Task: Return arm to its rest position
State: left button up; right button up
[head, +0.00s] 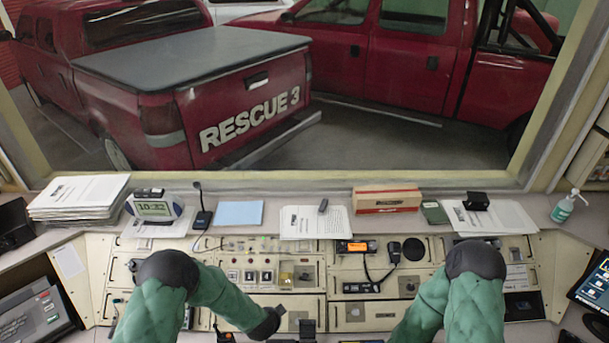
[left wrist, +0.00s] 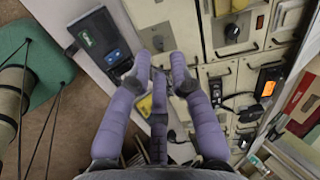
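My left arm (head: 205,290) has a green sleeve and bends over the left part of the console, its dark wrist low in the picture. Its hand is hard to make out there among dark items at the bottom edge.
The console panel (head: 345,312) carries switches, an orange-lit radio (head: 357,247) and a hand microphone (head: 393,252). Papers (head: 80,195), a clock (head: 153,208), a cardboard box (head: 387,198) and a sanitizer bottle (head: 563,210) stand on the ledge behind. Monitors flank both sides.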

pick_arm(q)
jog(key=s+d+f+n+g+h+b, duration=0.1)
jog(key=s+f+n+g+h+b, duration=0.2)
jog(key=s+f+n+b, duration=1.5)
jog(key=s+f+g+b, duration=0.2)
jog(key=s+f+b, duration=0.4)
jog(key=f, duration=0.4)
jog(key=shift+n+g+h+b, duration=0.3)
jog(key=shift+n+g+b, duration=0.1)
jog(key=shift+b, duration=0.5)
